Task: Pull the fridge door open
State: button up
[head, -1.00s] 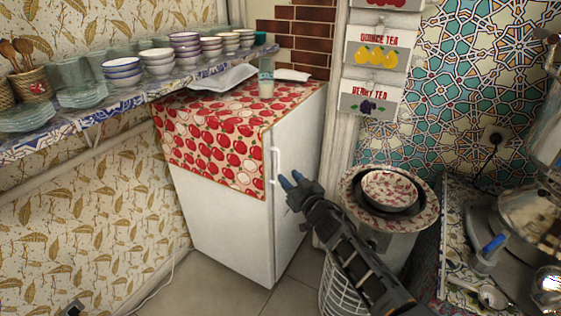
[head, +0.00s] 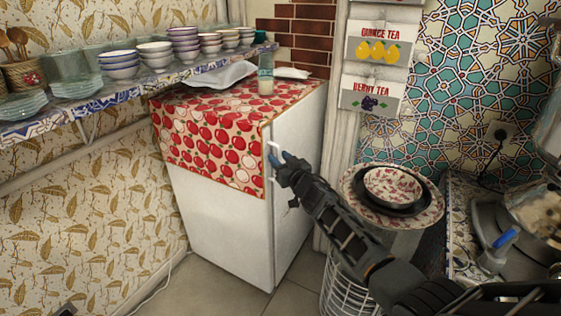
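The white fridge (head: 225,225) stands against the patterned wall, with a red apple-print cloth draped over its top and upper side. Its door is on the right-hand face and looks closed. A white vertical handle (head: 274,149) is near the door's left edge; its lower part is hidden behind my fingers. My gripper (head: 277,163), dark with blue fingertips, is at the handle. I cannot tell whether the fingers touch or enclose it, or how far apart they are.
A shelf with bowls and plates (head: 160,72) runs along the left wall above the fridge. A glass bottle (head: 266,78) stands on the cloth. Right of my arm, a patterned tray with bowls (head: 440,210) sits near a white wire basket (head: 345,290). Tiled floor is clear before the fridge.

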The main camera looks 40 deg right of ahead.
grip_shut()
jog(key=shift+a+f, duration=0.1)
jog(key=shift+a, duration=0.05)
dwell(0.5)
